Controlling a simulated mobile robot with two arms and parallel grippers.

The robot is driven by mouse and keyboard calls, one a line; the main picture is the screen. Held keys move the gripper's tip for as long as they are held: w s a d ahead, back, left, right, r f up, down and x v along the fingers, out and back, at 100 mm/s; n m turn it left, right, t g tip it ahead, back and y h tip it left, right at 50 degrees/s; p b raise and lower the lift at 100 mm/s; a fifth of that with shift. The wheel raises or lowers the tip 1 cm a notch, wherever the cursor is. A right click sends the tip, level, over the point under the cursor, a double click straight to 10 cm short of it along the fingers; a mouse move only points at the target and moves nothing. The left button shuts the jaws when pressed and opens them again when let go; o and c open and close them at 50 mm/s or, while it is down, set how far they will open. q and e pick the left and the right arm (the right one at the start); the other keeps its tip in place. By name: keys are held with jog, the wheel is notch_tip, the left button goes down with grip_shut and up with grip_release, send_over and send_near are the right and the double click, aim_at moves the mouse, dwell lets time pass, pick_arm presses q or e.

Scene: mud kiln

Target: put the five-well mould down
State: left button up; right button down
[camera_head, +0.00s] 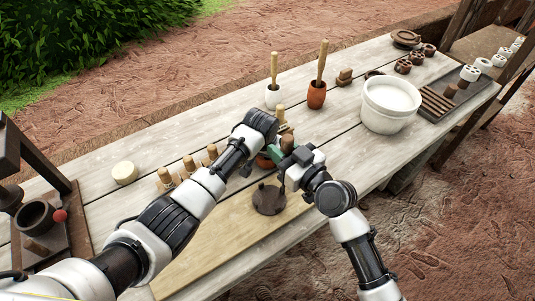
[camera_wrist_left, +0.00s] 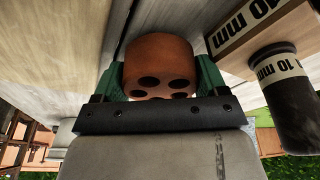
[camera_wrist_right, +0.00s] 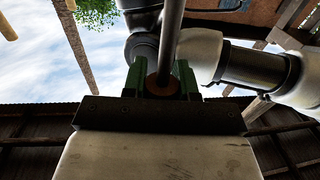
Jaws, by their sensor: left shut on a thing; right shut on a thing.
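The five-well mould (camera_wrist_left: 160,62) is a round terracotta block with dark wells in its face. It sits between the green fingers of my left gripper (camera_wrist_left: 160,82), which is shut on it. In the head view the mould (camera_head: 263,160) is mostly hidden by my arms, low over the table. I cannot tell whether it touches the boards. My right gripper (camera_wrist_right: 160,82) is shut on a brown round-ended piece (camera_wrist_right: 160,85), close beside the left gripper. In the head view this brown piece (camera_head: 287,143) stands above the green fingers.
A block labelled 10 mm (camera_wrist_left: 245,35) and a dark labelled cylinder (camera_wrist_left: 285,95) stand close to the mould. A white tub (camera_head: 390,104) stands right; wooden pegs (camera_head: 189,164) stand left.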

pick_arm(q)
jog(key=shift+f, duration=0.25)
jog(key=shift+f, duration=0.1)
jog(key=o, duration=0.8)
jog(key=shift+o, duration=0.2)
jog(key=v, duration=0.7)
jog(key=shift+r, duration=0.2)
jog(key=shift+c, duration=0.4)
jog(key=shift+w+r, duration=0.15)
jog(key=shift+w+f, duration=0.25)
jog(key=shift+f, duration=0.1)
jog(key=shift+s+x, duration=0.15)
jog(key=shift+x, duration=1.6)
jog(key=shift+s+x, duration=0.2)
jog(key=shift+x, duration=1.5)
